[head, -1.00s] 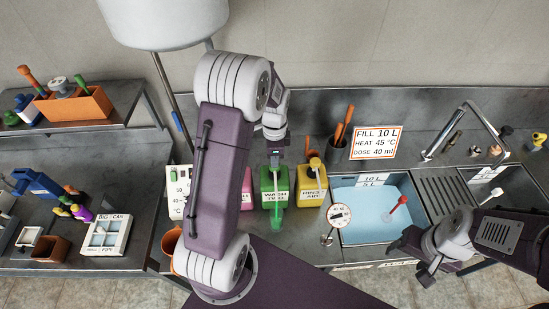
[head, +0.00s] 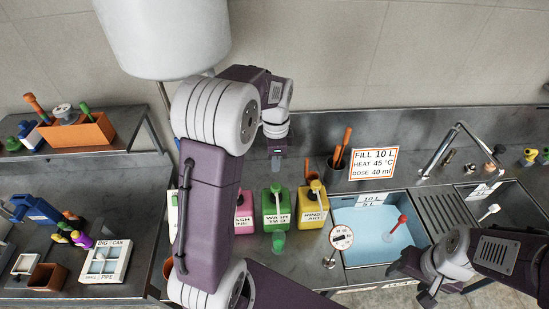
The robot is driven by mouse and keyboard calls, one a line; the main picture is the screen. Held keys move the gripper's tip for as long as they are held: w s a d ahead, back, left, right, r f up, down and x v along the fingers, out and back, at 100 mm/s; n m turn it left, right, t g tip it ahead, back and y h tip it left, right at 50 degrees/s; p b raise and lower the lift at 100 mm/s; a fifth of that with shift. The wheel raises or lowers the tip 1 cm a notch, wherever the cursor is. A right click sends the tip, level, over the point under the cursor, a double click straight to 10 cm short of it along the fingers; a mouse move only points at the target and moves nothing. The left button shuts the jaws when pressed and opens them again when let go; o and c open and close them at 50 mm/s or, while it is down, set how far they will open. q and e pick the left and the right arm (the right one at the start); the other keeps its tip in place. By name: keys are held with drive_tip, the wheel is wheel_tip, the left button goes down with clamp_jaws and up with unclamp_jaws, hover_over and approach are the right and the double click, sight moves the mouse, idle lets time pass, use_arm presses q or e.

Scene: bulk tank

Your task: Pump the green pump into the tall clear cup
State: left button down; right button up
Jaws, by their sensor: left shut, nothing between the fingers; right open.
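The green pump bottle (head: 276,210), labelled WASH, stands on the steel counter between a pink and a yellow bottle. Its green pump head (head: 276,188) is on top. A small clear cup (head: 278,243) with a green tint stands just in front of the green bottle; how full it is cannot be told. My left gripper (head: 277,165) points down above the pump head, shut and empty, with a gap between them. My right gripper (head: 414,284) is open and empty at the front edge of the sink, away from the bottles.
The yellow bottle (head: 313,207) and the pink bottle (head: 245,213) stand close on both sides. A round dial gauge (head: 341,238) stands right of the cup. A blue water-filled basin (head: 358,218) holds a red-headed tool (head: 395,229). A sign (head: 374,163) stands behind.

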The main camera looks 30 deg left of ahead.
use_arm(q)
wheel_tip(320, 180, up, 3)
drive_tip(key=shift+w+f, duration=0.1)
drive_tip(key=shift+f, duration=0.1)
use_arm(e)
drive_tip(key=shift+f, duration=0.2)
use_arm(q)
drive_tip(key=shift+w+d, duration=0.15)
use_arm(e)
drive_tip(key=shift+w+d, duration=0.1)
drive_tip(key=shift+w, duration=0.1)
drive_tip(key=shift+s, duration=0.1)
use_arm(q)
drive_tip(key=shift+f, duration=0.1)
